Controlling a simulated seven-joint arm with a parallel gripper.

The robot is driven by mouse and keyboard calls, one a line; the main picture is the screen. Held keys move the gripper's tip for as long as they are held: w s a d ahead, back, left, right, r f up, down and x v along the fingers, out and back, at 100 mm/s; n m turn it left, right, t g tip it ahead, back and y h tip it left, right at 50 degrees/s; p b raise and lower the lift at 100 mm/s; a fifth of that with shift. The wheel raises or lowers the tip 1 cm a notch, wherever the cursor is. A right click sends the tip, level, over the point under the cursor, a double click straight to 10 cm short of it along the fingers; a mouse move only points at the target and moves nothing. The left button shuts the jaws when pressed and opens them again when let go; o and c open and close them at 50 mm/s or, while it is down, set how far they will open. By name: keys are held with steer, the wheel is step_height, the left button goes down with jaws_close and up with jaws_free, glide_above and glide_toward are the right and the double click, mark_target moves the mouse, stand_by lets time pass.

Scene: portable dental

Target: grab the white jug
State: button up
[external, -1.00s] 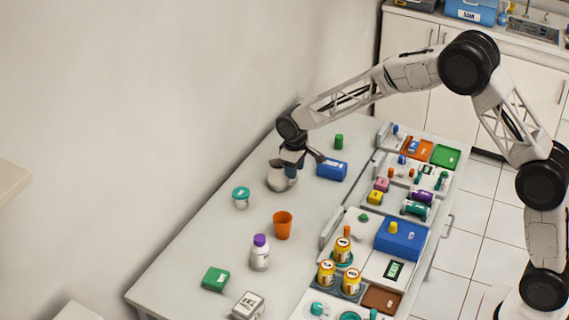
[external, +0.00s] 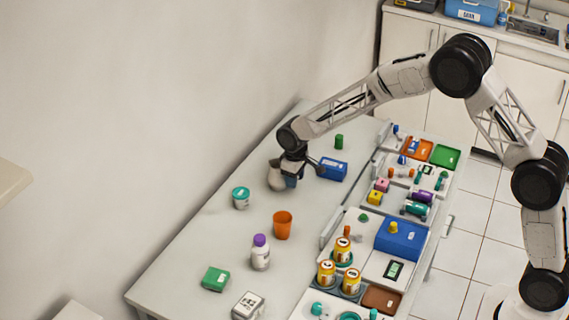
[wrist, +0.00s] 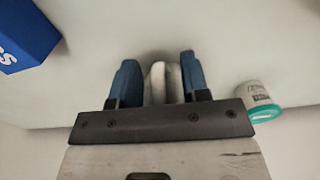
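The white jug (external: 276,178) stands upright on the far left part of the table, partly hidden by my gripper in the external view. My gripper (external: 292,180) reaches down over it. In the wrist view, the blue fingers (wrist: 158,78) stand apart, with a pale part of the jug (wrist: 160,84) between them. The fingers look very close to its sides; whether they touch it is unclear. The jug's lower part is hidden in the wrist view.
A blue box (external: 333,169) stands close to the right of my gripper. A white jar with a teal lid (external: 241,198) is at the front left. An orange cup (external: 282,225) and a purple-capped bottle (external: 260,253) stand nearer. Trays with small items line the right side.

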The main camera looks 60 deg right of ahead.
jaws_close()
steer(key=shift+r, duration=0.3)
stand_by(0.5)
steer(key=shift+r, duration=1.5)
steer(key=s+a+r, duration=0.1)
steer(key=s+a, duration=0.1)
steer(key=s, duration=1.3)
steer(key=shift+s+a+r, duration=0.2)
steer(key=shift+s, duration=0.05)
steer(key=shift+s, duration=0.15)
